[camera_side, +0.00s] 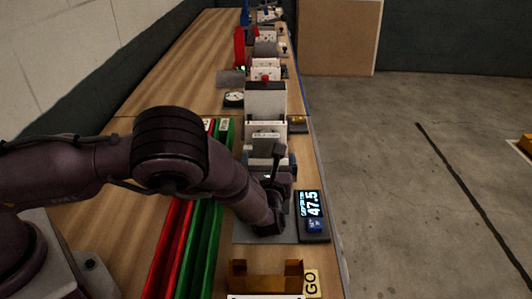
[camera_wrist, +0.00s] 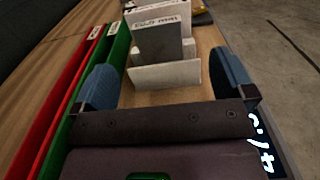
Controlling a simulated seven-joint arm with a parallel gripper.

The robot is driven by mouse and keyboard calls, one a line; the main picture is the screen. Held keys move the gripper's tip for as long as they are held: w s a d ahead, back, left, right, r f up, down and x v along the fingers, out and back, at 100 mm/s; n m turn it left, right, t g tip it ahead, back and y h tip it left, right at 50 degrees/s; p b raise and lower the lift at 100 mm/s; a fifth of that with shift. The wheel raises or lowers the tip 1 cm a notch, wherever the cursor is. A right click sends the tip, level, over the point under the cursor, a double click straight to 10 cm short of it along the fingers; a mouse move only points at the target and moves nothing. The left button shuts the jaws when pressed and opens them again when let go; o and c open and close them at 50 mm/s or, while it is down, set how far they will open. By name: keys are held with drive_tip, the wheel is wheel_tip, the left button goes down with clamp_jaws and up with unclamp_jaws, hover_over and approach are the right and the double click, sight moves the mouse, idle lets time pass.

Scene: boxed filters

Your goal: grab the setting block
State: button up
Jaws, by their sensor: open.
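A grey block (camera_wrist: 163,42), which looks like the setting block, stands upright in a white holder (camera_wrist: 165,75) in the wrist view. The holder has a low front wall and a taller labelled back plate. In the side view the grey block (camera_side: 267,148) shows just beyond my gripper, partly hidden by my wrist. My gripper (camera_wrist: 163,80) is open and empty, with one blue fingertip left and one right of the holder's front. In the side view my gripper (camera_side: 268,163) is low over the bench. I cannot tell whether the fingertips reach alongside the block.
Red (camera_side: 172,235) and green (camera_side: 210,235) channels run along my left. A display reading 47.5 (camera_side: 312,213) is right of my wrist. A brass-coloured open tray (camera_side: 265,278) and a GO block (camera_side: 311,283) are in front. More white holders and a round dial (camera_side: 234,98) stand farther back.

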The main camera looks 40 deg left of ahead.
sight(266, 138)
drive_tip(key=x, duration=1.2)
drive_tip(key=shift+a, duration=0.3)
